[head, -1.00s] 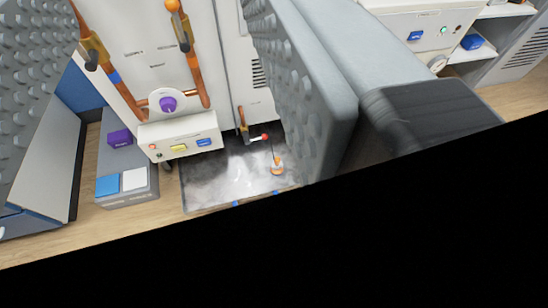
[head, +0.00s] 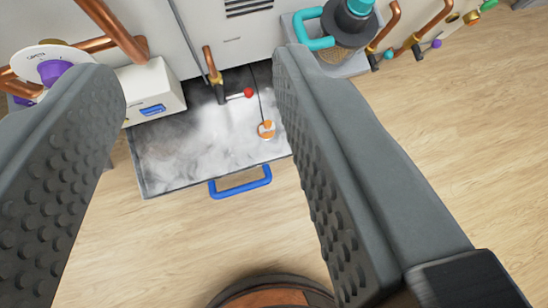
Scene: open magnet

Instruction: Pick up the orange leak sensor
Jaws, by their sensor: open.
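The orange leak sensor (head: 266,130) is a small orange and white piece. It sits at the right side of a metal tray (head: 160,178) with a grey-white cloudy surface. A thin dark line runs up from near the sensor. My gripper (head: 225,185) is open and empty. Its two grey studded fingers stand wide apart at the left and right of the picture. The sensor shows between them, close to the right finger in the picture and apparently beyond it.
A blue handle (head: 241,183) is on the tray's front edge. A copper pipe with a red-tipped lever (head: 248,92) hangs over the tray's back. A white box (head: 150,90) overhangs its left. A teal-handled vessel (head: 345,20) stands back right. The wood floor (head: 450,140) is clear at right.

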